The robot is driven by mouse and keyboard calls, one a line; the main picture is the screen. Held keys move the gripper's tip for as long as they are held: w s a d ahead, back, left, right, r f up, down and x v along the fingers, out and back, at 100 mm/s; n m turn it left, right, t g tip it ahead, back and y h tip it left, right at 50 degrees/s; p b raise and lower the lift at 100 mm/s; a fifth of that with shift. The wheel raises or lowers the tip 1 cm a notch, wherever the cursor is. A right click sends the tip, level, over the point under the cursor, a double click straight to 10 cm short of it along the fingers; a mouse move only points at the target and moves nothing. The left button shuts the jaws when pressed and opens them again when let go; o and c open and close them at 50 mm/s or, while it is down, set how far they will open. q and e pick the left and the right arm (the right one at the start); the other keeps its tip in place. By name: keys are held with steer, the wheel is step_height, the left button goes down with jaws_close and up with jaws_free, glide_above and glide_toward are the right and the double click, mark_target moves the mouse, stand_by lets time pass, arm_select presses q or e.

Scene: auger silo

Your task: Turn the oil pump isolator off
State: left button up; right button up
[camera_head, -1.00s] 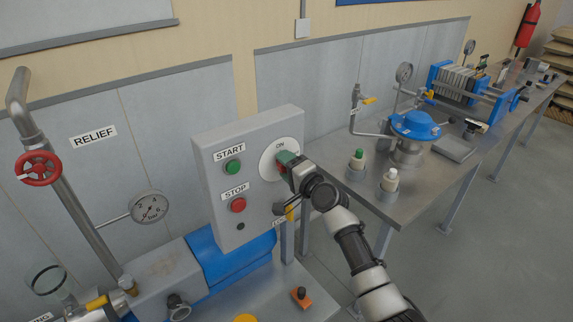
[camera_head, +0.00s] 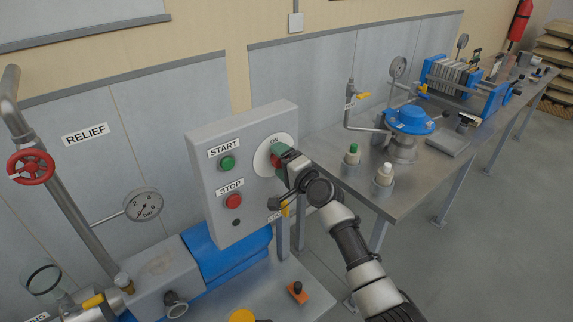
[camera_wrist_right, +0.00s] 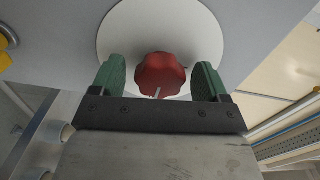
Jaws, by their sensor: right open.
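The oil pump isolator is a red lobed knob (camera_wrist_right: 160,74) on a round white plate (camera_wrist_right: 118,30), seen close in the right wrist view. In the head view the plate (camera_head: 263,158) is on the right part of a grey control box (camera_head: 228,135), with "ON" printed at its top. My right gripper (camera_wrist_right: 160,80) is open, with one green-padded finger on each side of the knob and a visible gap to each. In the head view my right gripper (camera_head: 282,158) covers most of the knob. A white mark shows on the knob's lower edge in the wrist view. My left gripper is not in view.
The box also carries a green START button (camera_head: 227,163) and a red STOP button (camera_head: 233,201). A red relief handwheel (camera_head: 31,168) and a pressure gauge (camera_head: 144,204) are at the left. A steel table (camera_head: 345,165) with bottles and a blue-topped vessel stands at the right.

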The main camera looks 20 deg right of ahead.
steer(key=b+v, duration=0.1)
steer(key=v, duration=0.9)
steer(key=shift+s, duration=0.35)
steer(key=shift+d, duration=0.15)
steer(key=s+f+n+g+h+b, duration=0.15)
steer(key=s+f+g, duration=0.35)
steer(key=f, duration=1.4)
steer(key=s+f+n+g+h, duration=0.3)
steer(key=s+f, duration=0.4)
steer(key=f, duration=1.1)
steer(key=s+f+n+g+b, duration=0.1)
steer(key=s+f+n+g, duration=0.4)
steer(key=s+f, duration=1.35)
steer(key=s+f+n+g+h, duration=0.1)
steer(key=s+f+n, duration=0.1)
steer(key=s, duration=0.8)
steer(key=s+f+n+g, duration=0.2)
steer(key=s+n, duration=0.1)
steer(key=s, duration=0.7)
steer(key=shift+s+f+h+b, duration=0.3)
steer(key=shift+f+h+b, duration=0.05)
